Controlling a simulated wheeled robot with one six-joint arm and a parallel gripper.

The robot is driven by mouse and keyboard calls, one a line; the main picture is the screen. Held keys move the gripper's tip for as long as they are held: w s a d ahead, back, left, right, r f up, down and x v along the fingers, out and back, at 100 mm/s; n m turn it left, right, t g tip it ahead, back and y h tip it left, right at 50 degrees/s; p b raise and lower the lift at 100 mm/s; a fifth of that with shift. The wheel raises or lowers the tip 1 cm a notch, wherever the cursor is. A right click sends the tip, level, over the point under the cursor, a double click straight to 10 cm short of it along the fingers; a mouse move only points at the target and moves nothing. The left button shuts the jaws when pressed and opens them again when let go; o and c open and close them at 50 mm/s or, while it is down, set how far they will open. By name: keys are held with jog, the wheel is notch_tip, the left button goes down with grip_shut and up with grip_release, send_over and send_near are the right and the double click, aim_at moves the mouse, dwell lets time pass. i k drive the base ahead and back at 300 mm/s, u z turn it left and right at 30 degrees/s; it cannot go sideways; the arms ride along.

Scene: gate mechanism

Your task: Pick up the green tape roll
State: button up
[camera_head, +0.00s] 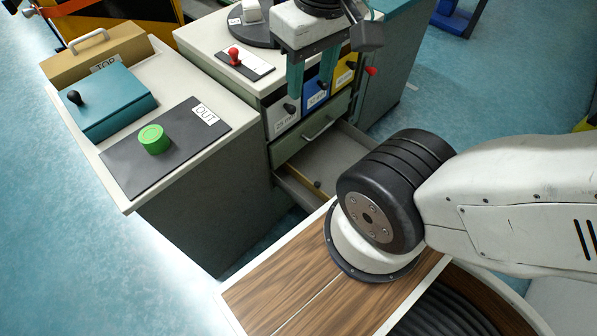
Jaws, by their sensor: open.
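The green tape roll (154,139) lies on a dark grey mat (172,158) next to a white "OUT" label, on the cabinet at the left. Nothing touches the roll from above. My gripper (312,85) points down in front of the middle cabinet, well to the right of the roll. Its two teal fingers are apart, and I see nothing held between them.
A teal box (108,103) with a black knob and a tan box (98,52) share the roll's cabinet top. A red-knobbed piece (234,57) stands on the middle cabinet. An open drawer (335,160) sticks out below my gripper.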

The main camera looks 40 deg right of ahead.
aim_at(153, 137)
jog(key=z, duration=3.15)
jog(key=k, duration=2)
jog(key=u, duration=1.1)
